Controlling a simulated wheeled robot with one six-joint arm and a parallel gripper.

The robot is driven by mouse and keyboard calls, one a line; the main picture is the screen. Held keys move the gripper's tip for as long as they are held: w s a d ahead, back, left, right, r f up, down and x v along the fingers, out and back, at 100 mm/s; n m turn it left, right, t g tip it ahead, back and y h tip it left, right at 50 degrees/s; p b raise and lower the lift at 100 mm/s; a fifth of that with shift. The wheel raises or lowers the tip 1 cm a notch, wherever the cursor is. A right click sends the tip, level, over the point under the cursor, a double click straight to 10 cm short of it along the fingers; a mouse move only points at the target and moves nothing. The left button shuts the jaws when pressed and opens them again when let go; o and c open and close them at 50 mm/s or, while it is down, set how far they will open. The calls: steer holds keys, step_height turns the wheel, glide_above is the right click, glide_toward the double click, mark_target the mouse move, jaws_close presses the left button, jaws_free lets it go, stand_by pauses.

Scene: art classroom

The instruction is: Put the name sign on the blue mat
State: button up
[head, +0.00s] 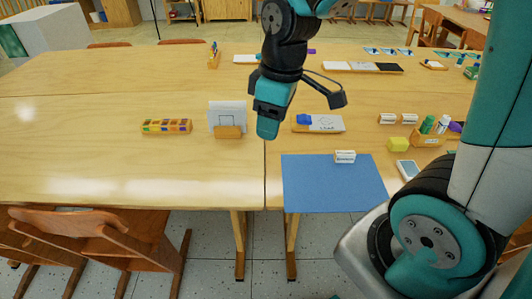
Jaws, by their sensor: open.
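The blue mat (330,192) lies flat at the front edge of the table, right of the seam between the tabletops. A small white name sign (345,157) with dark lettering stands on the mat close to its back edge, right of the middle. My gripper (299,108) hangs above the table, behind and above the mat, apart from the sign. It is open with nothing seen in it.
A card holder (228,131) and a paint box (166,126) stand to the left. A tray with a blue eraser (304,119) lies behind the mat. A yellow block (398,145), small white boxes (387,119) and a phone-like item (407,170) are to the right. The front left tabletop is clear.

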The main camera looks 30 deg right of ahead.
steer(key=s+a+r+y, duration=0.1)
steer(key=s+a+r, duration=0.1)
steer(key=s+a, duration=0.2)
steer(key=s+a+r+m+y, duration=0.1)
steer(key=s+a+r, duration=0.2)
steer(key=s+a, duration=0.2)
steer(key=s, duration=0.3)
steer(key=shift+s+a+r+g+y, duration=0.3)
steer(key=shift+s+g+y, duration=0.1)
